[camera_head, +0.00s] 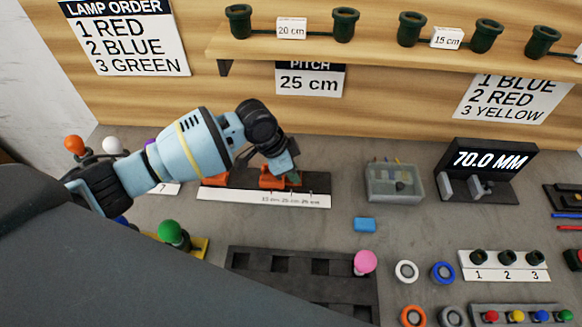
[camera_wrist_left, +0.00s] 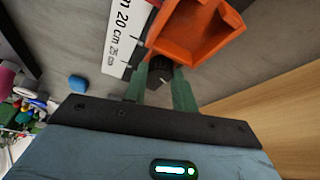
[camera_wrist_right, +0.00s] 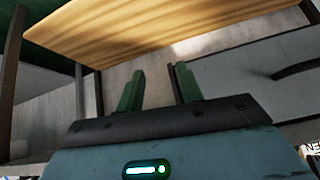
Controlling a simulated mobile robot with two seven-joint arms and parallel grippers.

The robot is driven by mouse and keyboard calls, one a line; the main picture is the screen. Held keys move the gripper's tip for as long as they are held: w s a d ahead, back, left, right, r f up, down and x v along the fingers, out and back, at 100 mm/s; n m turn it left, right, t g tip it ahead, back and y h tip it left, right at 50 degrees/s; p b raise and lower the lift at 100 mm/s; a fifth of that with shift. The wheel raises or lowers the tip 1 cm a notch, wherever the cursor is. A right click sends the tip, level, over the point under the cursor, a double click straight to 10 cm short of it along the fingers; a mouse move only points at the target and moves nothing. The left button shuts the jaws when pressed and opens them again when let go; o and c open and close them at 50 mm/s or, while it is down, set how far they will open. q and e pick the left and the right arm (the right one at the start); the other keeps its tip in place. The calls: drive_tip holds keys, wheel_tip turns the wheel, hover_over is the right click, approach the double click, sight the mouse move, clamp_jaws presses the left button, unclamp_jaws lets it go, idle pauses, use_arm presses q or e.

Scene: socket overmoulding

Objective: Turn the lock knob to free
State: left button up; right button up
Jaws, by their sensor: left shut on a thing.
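The lock knob (camera_wrist_left: 160,72) is a small dark ridged knob with a light mark, beside an orange block (camera_wrist_left: 200,30) on the pitch fixture. My left gripper (camera_wrist_left: 162,80) has one green finger on each side of the knob and is shut on it. In the head view the left gripper (camera_head: 289,177) reaches down at the orange block (camera_head: 273,178), and the knob is hidden there. My right gripper (camera_wrist_right: 158,88) has its fingers apart with nothing between them; it is outside the head view.
The fixture's white scale strip (camera_head: 262,197) lies along its front edge, and a second orange block (camera_head: 214,181) stands to the left. A blue block (camera_head: 365,224), a grey bin (camera_head: 394,183) and a 70.0 MM display (camera_head: 488,165) are to the right.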

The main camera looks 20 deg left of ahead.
drive_tip(key=shift+s+f, duration=0.1)
drive_tip(key=shift+s, duration=0.1)
use_arm(q)
drive_tip(key=o, duration=0.8)
drive_tip(key=shift+o, duration=1)
drive_tip(key=shift+a+r, duration=0.1)
drive_tip(key=shift+r, duration=0.15)
drive_tip(key=v, duration=0.6)
drive_tip(key=shift+r+p, duration=0.1)
drive_tip(key=shift+p, duration=0.3)
drive_tip(key=shift+s+a+r, duration=0.2)
drive_tip(key=shift+a+r, duration=0.05)
drive_tip(key=shift+r, duration=0.3)
use_arm(e)
drive_tip(key=shift+w+r, duration=0.25)
drive_tip(key=shift+r, duration=0.25)
